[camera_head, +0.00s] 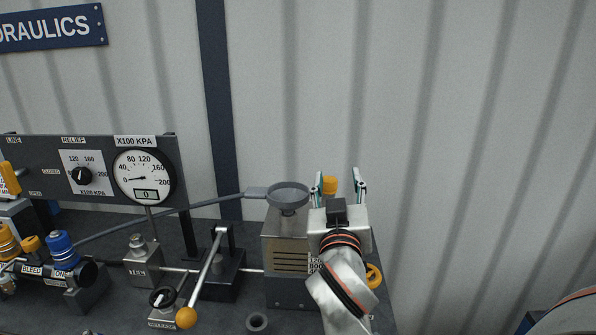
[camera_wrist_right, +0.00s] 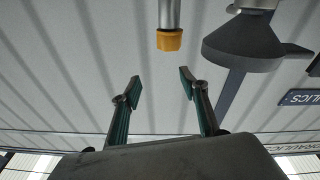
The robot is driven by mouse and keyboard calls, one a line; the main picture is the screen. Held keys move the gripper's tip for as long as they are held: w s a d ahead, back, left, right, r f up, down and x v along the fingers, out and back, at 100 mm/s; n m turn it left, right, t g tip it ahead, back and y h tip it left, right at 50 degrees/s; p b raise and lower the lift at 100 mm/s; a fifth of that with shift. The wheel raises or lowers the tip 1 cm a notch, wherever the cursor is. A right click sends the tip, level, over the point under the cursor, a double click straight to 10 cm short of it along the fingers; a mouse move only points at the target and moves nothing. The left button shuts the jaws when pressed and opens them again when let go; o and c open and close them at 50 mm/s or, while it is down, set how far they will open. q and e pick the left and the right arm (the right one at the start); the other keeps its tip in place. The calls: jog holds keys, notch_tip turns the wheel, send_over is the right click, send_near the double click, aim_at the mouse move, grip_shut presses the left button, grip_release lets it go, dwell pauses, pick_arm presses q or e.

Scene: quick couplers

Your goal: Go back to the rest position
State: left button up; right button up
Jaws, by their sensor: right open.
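My right gripper (camera_head: 337,184) is open and empty, with its two fingers pointing up in the head view. It is in front of a metal box-shaped unit (camera_head: 284,245) at the bench's right side. An orange cap (camera_head: 330,184) shows between the fingers, behind them in the head view. In the right wrist view the open fingers (camera_wrist_right: 160,86) have a gap between them, and the orange cap (camera_wrist_right: 169,40) on a metal tube is beyond their tips, apart from them. My left gripper is not in view.
A grey funnel (camera_head: 288,194) is just left of my right gripper; it also shows in the wrist view (camera_wrist_right: 243,42). A lever with an orange knob (camera_head: 186,318), a round gauge (camera_head: 143,177) and blue and orange couplers (camera_head: 62,250) stand left. The corrugated wall (camera_head: 480,150) is behind.

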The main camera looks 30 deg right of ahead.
aim_at(325, 180)
jog(key=w, duration=0.2)
jog(key=w+f+m+y, duration=0.1)
jog(key=w, duration=0.1)
jog(key=w+f+m+g, duration=0.1)
jog(key=w, duration=0.2)
jog(key=shift+d, duration=0.4)
jog(key=shift+s+d+r, duration=0.2)
